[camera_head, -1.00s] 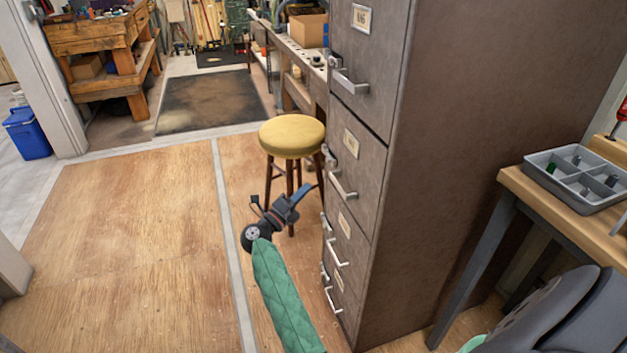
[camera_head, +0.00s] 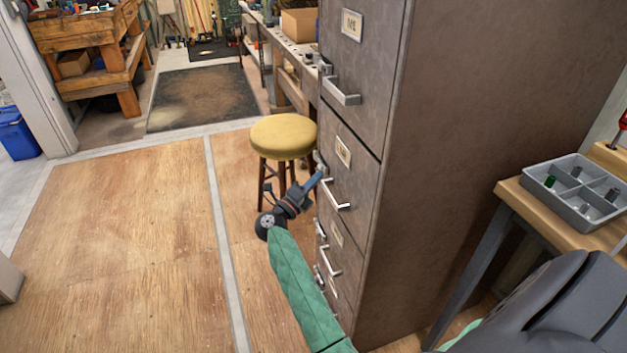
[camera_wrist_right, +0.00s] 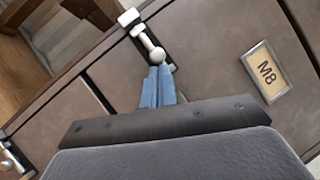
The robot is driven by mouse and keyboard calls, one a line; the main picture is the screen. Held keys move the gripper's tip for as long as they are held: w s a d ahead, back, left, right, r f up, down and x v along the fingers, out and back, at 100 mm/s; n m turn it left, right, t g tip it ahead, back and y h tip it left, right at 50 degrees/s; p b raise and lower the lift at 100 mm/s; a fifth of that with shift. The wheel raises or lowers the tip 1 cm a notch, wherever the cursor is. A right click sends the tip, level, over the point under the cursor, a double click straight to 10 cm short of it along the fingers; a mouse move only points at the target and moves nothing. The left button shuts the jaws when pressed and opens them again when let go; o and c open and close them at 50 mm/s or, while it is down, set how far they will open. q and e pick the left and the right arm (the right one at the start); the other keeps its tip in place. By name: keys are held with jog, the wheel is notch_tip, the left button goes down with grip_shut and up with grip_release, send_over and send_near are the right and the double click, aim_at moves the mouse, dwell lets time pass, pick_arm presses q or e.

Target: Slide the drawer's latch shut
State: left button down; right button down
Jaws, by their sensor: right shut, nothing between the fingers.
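A grey-brown filing cabinet (camera_head: 480,150) stands right of centre in the head view, with drawers facing left. The drawer with the M8 label (camera_wrist_right: 264,72) fills much of the right wrist view. Its metal latch (camera_wrist_right: 140,34) has a round knob (camera_wrist_right: 157,54) and sits by the drawer's edge; in the head view the latch (camera_head: 319,158) is small and partly hidden. My right gripper (camera_head: 319,175) is shut and empty, with its blue fingertips (camera_wrist_right: 157,70) right at the knob. I cannot tell whether they touch it. My left gripper is out of view.
A yellow-topped stool (camera_head: 283,137) stands close behind my right gripper. White drawer handles (camera_head: 336,196) stick out of the cabinet front. A bench with a grey divided tray (camera_head: 560,205) is at the right. The wooden floor (camera_head: 120,250) at left is clear.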

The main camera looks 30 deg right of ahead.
jog(key=shift+w, duration=0.1)
jog(key=shift+w+d, duration=0.25)
jog(key=shift+w, duration=0.6)
jog(key=shift+a+f+b, duration=0.1)
jog(key=shift+b, duration=0.2)
